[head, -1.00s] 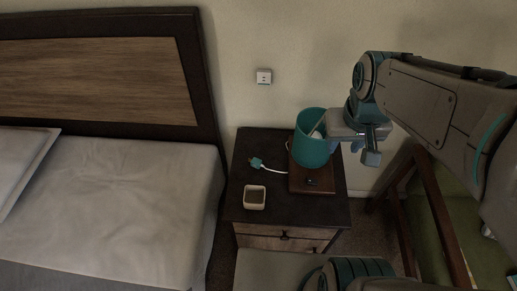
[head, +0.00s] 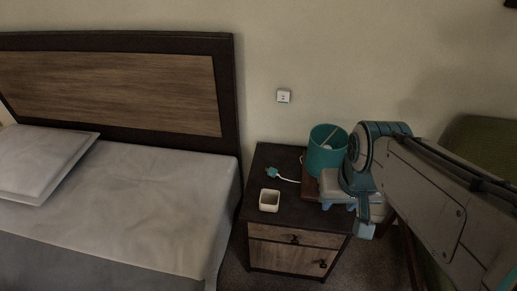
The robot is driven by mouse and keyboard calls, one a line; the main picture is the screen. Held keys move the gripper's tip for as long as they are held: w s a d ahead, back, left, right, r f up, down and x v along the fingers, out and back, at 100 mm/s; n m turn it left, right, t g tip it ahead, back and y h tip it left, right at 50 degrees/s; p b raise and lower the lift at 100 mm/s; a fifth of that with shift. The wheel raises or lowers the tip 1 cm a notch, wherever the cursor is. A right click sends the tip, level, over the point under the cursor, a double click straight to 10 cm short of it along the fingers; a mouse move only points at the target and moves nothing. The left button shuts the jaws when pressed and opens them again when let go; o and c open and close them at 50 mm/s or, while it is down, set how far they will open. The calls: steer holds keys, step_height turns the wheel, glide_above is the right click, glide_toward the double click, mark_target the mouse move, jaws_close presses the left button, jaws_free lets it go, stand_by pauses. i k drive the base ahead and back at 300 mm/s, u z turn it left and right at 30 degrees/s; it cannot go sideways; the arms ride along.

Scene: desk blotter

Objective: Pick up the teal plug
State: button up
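The teal plug (head: 272,172) lies on the dark top of the nightstand (head: 262,156), toward its left side. A white cord runs from it to the right, toward the teal lamp (head: 327,150). My gripper (head: 343,203) is over the right front part of the nightstand, in front of the lamp and to the right of the plug, well apart from it. The gripper's fingers are small and partly hidden by its own body, so I cannot tell whether they are open or shut. Part of the lamp and its base is hidden behind my arm.
A small white square bowl (head: 269,200) stands in front of the plug. A wall outlet (head: 283,97) is above the nightstand. The bed (head: 130,200) borders it on the left. A green chair (head: 485,140) is at the right. The nightstand top around the plug is mostly clear.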

mark_target(273, 172)
steer(key=u, duration=1.95)
steer(key=k, duration=1.05)
steer(key=z, duration=1.5)
steer(key=i, duration=1)
